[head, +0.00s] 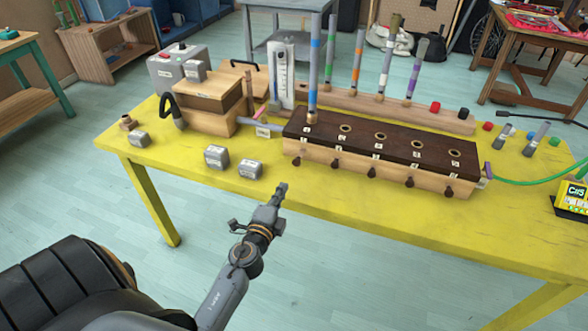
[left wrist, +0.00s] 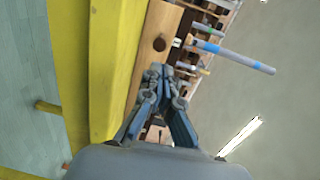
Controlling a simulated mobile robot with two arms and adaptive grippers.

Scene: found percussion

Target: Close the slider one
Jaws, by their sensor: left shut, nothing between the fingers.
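A long wooden box (head: 330,166) with a dark top (head: 330,128) stands on the yellow table. Its top has round holes with small number labels. Several dark slider knobs stick out of its front; the leftmost knob (head: 296,161) is by the box's left end. A round brown knob (left wrist: 159,44) shows just beyond my fingertips in the left wrist view. My left gripper (head: 282,187) is shut and empty, in front of the box's left end, below the leftmost knob. I cannot tell whether it touches anything. The fingers also show in the left wrist view (left wrist: 160,72). My right gripper is not in view.
A blue-banded tube (head: 313,80) stands upright in the leftmost hole. Other banded tubes stand in a wooden rack (head: 385,108) behind. Small grey blocks (head: 217,157) sit left of my gripper on the yellow table (head: 380,215). A green cable (head: 525,180) lies at the right.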

